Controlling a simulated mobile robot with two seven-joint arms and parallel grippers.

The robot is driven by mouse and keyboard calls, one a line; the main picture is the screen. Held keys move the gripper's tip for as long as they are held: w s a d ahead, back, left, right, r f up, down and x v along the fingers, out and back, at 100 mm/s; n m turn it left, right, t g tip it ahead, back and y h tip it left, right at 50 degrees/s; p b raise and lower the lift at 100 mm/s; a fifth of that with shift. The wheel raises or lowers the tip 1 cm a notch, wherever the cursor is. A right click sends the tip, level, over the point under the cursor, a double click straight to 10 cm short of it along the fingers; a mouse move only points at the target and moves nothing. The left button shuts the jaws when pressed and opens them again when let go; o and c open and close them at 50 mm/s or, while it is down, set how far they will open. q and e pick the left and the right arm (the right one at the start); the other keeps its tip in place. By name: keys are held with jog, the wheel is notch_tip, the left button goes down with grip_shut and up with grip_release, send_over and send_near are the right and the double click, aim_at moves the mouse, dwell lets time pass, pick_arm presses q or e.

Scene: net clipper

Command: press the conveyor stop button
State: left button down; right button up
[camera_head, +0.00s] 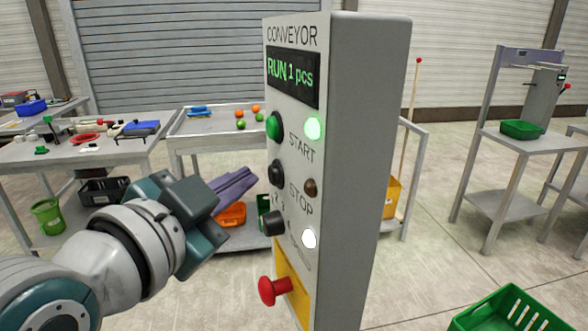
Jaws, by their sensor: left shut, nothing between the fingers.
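A grey conveyor control box (362,170) stands upright in the middle of the view. Its black stop button (276,173) sits on the front face beside the word STOP, below the green start button (273,127). The small lamp (310,188) by STOP is dark, while the lamp by START (313,128) glows green. The display (291,79) reads RUN 1 pcs. My left gripper (252,175) is shut and empty, its fingers pointing at the box at about the stop button's height, with a small gap in the picture. My right gripper is out of view.
Below the stop button are a black selector knob (273,223) and a red mushroom button (274,290) on a yellow plate. Behind are a worktable (70,152) with tools and a conveyor table (190,124) with several balls. A green crate (510,312) lies at lower right.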

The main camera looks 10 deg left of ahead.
pick_arm(q)
jog(key=shift+w+d, duration=0.25)
jog(key=shift+d, duration=0.15)
jog(key=shift+w+d, duration=0.2)
jog(key=shift+d, duration=0.2)
dwell(0.8)
jog(key=shift+a, duration=0.1)
jog(key=shift+s+a+p, duration=0.45)
jog(key=shift+a+p, duration=0.1)
jog(key=shift+a, duration=0.15)
jog(key=s+a, duration=0.1)
jog(key=a, duration=0.1)
jog(key=s+a+p, duration=0.1)
jog(key=a, duration=0.1)
jog(key=shift+s+a, duration=0.2)
dwell(0.3)
